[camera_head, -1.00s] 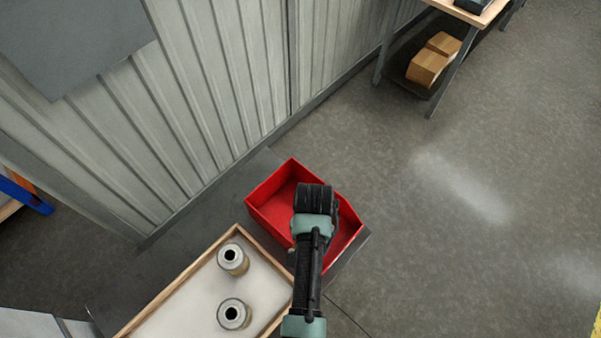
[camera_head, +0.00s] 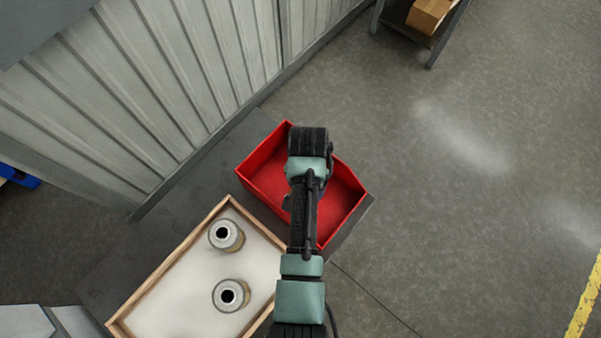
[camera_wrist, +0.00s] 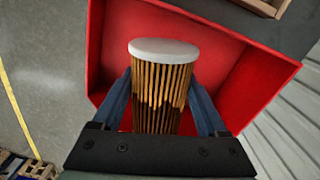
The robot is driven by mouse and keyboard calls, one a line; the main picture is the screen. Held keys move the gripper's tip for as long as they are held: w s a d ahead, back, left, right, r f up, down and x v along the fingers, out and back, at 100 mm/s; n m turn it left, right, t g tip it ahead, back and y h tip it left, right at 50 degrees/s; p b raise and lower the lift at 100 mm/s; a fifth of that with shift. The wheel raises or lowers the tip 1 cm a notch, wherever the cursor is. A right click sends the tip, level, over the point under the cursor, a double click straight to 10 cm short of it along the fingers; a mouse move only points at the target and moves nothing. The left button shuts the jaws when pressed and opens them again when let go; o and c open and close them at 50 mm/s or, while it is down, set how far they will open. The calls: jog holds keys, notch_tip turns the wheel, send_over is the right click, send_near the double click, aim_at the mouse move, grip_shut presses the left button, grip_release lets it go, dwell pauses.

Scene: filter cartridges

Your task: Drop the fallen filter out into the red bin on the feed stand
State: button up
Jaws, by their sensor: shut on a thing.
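The red bin (camera_head: 340,195) stands on the dark feed stand (camera_head: 190,190), at the end beyond the wooden tray. In the head view my arm reaches over the bin and hides my gripper and part of the bin. In the wrist view my gripper (camera_wrist: 163,100) is shut on a filter (camera_wrist: 160,88) with tan pleats, dark stains on its lower part and a pale end cap. The filter is held over the red bin, which also shows in the wrist view (camera_wrist: 235,80). The bin's visible floor is empty.
A wood-rimmed tray (camera_head: 165,262) with a pale floor holds two upright filters (camera_head: 226,236) beside the bin. A ribbed grey wall (camera_head: 150,90) runs behind the stand. Open floor (camera_head: 470,220) lies to the right. A shelf with a cardboard box (camera_head: 430,14) stands at the top.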

jog(key=shift+f, duration=0.15)
jog(key=o, duration=1.4)
jog(key=shift+c, duration=0.2)
notch_tip(320, 180, up, 13)
